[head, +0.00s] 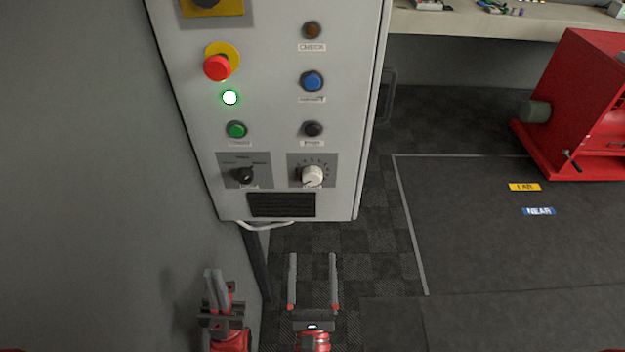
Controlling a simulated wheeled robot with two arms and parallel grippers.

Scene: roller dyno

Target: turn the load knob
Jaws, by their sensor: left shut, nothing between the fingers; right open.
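The load knob appears to be the white round knob (312,176) with a dial of marks around it, low on the right of the grey control cabinet (275,110). Its label is too small to read. My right gripper (312,258) is open and empty, below the cabinet and under the white knob, apart from it. My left gripper (212,272) is shut and empty, below the cabinet's lower left corner and close to the wall. Neither gripper touches the cabinet.
A black selector switch (244,175) sits left of the white knob. Above are a red emergency button (217,68), a green button (236,130), a blue button (312,81) and a lit green lamp (230,97). A red machine (585,105) stands right.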

